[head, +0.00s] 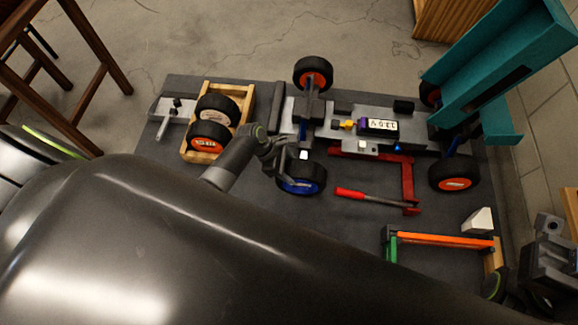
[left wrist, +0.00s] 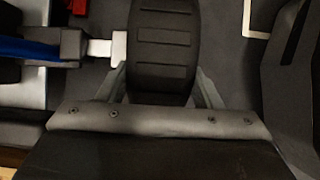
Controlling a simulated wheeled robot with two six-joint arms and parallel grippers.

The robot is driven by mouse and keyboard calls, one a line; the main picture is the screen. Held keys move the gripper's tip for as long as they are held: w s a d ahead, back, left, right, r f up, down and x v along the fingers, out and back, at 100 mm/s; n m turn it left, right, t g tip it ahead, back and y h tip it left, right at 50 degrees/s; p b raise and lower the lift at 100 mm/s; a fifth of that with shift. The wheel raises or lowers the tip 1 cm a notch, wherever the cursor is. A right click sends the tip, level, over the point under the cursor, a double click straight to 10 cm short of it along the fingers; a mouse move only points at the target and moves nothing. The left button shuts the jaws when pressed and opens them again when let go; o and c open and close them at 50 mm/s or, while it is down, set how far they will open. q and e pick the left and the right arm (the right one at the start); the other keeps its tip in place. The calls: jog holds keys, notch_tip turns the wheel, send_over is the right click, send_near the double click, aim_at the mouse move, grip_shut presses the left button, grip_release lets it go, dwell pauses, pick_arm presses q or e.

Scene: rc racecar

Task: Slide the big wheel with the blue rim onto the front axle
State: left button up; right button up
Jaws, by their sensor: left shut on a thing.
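The big wheel with the blue rim (head: 310,185) is a black tyre held at the near side of the car, by the front axle (head: 304,154). My left gripper (head: 284,168) is shut on it. In the left wrist view the treaded tyre (left wrist: 165,45) sits between the fingers (left wrist: 165,88). The silver axle end (left wrist: 105,48), on a blue arm (left wrist: 35,48), points at the tyre's side and looks very close to it or touching. I cannot tell whether it is inside the hub. My right gripper (head: 548,265) is at the right edge, its jaws unclear.
The car chassis (head: 345,120) has orange-rimmed wheels (head: 313,74) on its other corners. A wooden tray (head: 190,155) holds more wheels at left. A red-handled tool (head: 365,196) and red bracket (head: 407,180) lie right of the held wheel. A teal frame (head: 490,75) overhangs the car's right end.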

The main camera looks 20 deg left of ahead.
pick_arm(q)
jog(key=shift+p, duration=0.55)
dwell(0.6)
jog(key=shift+r, duration=0.1)
dwell(0.4)
jog(key=shift+w+a+b, duration=0.3)
jog(key=shift+w, duration=0.7)
jog(key=shift+w+a+b, duration=0.25)
jog(key=shift+w+b, duration=0.05)
jog(key=shift+w, duration=0.7)
jog(key=shift+w+a+b, duration=0.25)
jog(key=shift+w+b, duration=0.2)
jog(key=shift+w, duration=0.45)
jog(key=shift+w+a+b, duration=0.2)
jog(key=shift+w+b, duration=0.15)
jog(key=shift+w, duration=0.3)
jog(key=o, duration=1.5)
jog(key=shift+c, duration=0.2)
jog(key=shift+s, duration=0.1)
